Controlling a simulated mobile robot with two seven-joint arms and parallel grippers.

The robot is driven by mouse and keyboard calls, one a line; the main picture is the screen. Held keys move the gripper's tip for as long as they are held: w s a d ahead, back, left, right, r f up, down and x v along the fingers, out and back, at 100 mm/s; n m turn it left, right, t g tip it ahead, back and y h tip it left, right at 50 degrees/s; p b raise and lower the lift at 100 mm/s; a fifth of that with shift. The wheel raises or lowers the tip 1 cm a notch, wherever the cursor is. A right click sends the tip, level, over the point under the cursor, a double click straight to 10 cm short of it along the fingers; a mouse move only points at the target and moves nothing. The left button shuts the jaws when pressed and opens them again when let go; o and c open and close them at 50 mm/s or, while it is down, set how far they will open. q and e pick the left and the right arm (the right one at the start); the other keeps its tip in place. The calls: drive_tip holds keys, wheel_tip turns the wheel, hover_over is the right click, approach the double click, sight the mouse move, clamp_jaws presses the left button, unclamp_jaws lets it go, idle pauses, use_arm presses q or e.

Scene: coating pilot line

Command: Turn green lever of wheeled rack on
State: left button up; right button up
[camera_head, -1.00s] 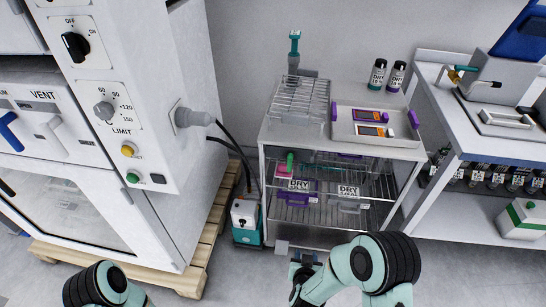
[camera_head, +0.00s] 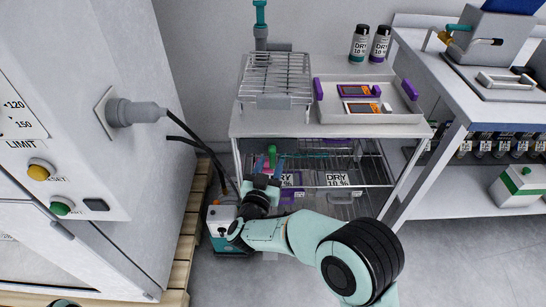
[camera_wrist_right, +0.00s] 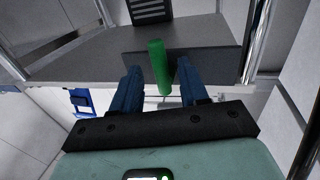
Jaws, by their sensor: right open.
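The wheeled rack (camera_head: 330,131) stands in the middle of the head view, with wire shelves under its grey top. A green lever (camera_head: 272,153) shows upright near the left of its upper shelf. In the right wrist view the green lever (camera_wrist_right: 160,67) stands in front of a dark grey block, between the spread blue fingers of my right gripper (camera_wrist_right: 158,80). A gap shows beside the lever, so I cannot see contact. In the head view my right gripper (camera_head: 262,184) is at the rack's front left, partly hidden by its own wrist. My left gripper is out of view.
A tray (camera_head: 326,110), a wire grid (camera_head: 275,78) and two DRY bottles (camera_head: 360,44) are on the rack top. A white oven cabinet (camera_head: 80,140) on a pallet is at left, with cables near the rack. A bench (camera_head: 430,85) is at right.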

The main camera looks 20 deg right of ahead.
sight(272, 162)
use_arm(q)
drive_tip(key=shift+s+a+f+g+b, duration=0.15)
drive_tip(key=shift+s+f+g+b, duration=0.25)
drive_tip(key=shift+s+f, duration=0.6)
use_arm(e)
drive_tip(key=shift+x, duration=2.3)
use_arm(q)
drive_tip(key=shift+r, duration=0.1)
use_arm(e)
drive_tip(key=shift+c, duration=0.2)
clamp_jaws()
